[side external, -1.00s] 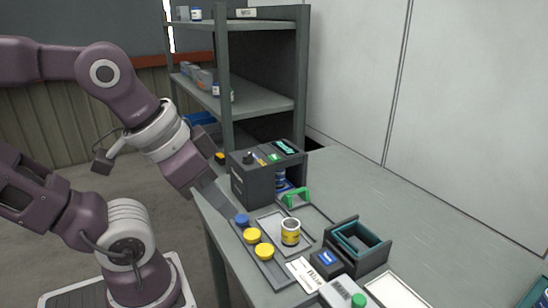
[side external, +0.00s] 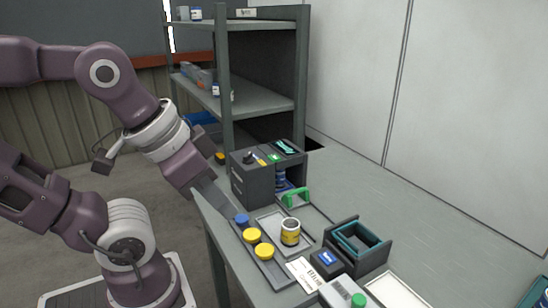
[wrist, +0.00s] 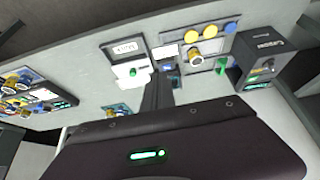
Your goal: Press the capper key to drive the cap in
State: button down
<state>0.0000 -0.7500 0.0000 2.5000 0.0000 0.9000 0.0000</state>
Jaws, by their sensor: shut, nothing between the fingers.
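The capper is a dark grey box (side external: 252,185) at the back left of the bench in the side view. Its top carries a black knob, small coloured keys and a teal display (side external: 286,146); a green handle (side external: 295,197) shows at its front. The wrist view shows the capper (wrist: 245,62) at right. A yellow-banded can (side external: 290,233) stands open on a grey plate, outside the capper. My gripper (side external: 230,210) points down near the bench's left edge, left of the can and apart from the capper's top. Its fingers are together and empty in the wrist view (wrist: 158,85).
One blue cap (side external: 242,219) and two yellow caps (side external: 258,243) lie on a strip before the capper. A teal bin (side external: 358,238) and a box with a green button (side external: 357,300) stand nearer the front. Shelves (side external: 262,105) rise behind.

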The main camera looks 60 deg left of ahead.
jog(key=w+a+r+n+g+h, duration=0.1)
jog(key=w+a+r+n+h, duration=0.15)
jog(key=w+n, duration=0.55)
jog(key=n+t+h, duration=0.1)
jog(key=n+t, duration=0.3)
jog(key=n, duration=1)
send_over(271, 157)
notch_tip(271, 157, down, 4)
jog(key=shift+r, duration=0.25)
jog(key=shift+f, duration=4.4)
